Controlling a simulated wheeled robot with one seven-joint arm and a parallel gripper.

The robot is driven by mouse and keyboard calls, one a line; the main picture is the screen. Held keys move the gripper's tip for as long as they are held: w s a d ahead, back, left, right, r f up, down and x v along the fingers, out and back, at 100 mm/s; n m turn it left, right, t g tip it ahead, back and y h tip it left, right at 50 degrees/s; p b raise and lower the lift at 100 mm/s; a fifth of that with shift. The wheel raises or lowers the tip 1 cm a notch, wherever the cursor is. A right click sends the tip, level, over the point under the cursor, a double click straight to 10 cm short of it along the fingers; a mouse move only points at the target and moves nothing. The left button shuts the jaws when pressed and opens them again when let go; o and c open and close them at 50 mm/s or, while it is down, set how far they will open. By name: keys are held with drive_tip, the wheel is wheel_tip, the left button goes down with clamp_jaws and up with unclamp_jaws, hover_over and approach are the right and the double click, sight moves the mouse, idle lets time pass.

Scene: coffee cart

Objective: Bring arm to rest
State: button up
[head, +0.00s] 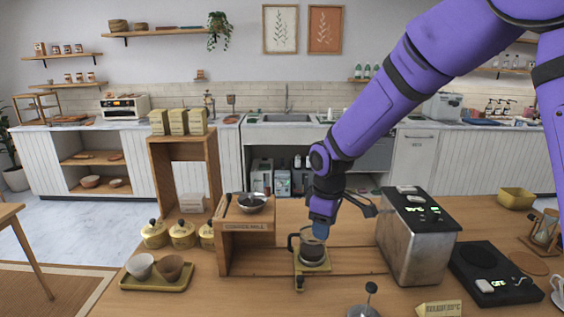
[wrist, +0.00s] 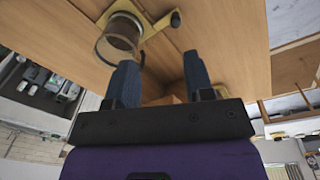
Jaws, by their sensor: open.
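My purple arm (head: 400,85) reaches down from the upper right in the head view. My gripper (head: 321,228) points down just above and beside a dark-filled glass jug (head: 312,251). In the wrist view my gripper (wrist: 160,78) shows two blue-grey fingers spread apart with nothing between them. The jug (wrist: 119,38) shows there beyond the left finger, outside the gap. I cannot tell whether that finger touches it.
Yellow pots (head: 182,235) and a tray (head: 158,284) with two cups stand on the left.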

drive_tip(key=s+d+r+m+t, duration=0.1)
drive_tip(key=s+d+r+m, duration=0.2)
drive_tip(key=s+d+r, duration=0.3)
drive_tip(key=s+d+r+m+t, duration=0.1)
drive_tip(key=s+d+r+m, duration=0.2)
drive_tip(key=s+d+r, duration=0.45)
drive_tip(key=s+d+r+m+t, duration=0.1)
drive_tip(key=s+d+r+m, duration=0.2)
drive_tip(key=s, duration=0.4)
drive_tip(key=s+d+r+m+t, duration=0.1)
drive_tip(key=s+d+r+m, duration=0.2)
drive_tip(key=s, duration=0.4)
drive_tip(key=shift+s+d+m, duration=0.15)
drive_tip(key=shift+s+m, duration=0.05)
drive_tip(key=shift+m, duration=0.1)
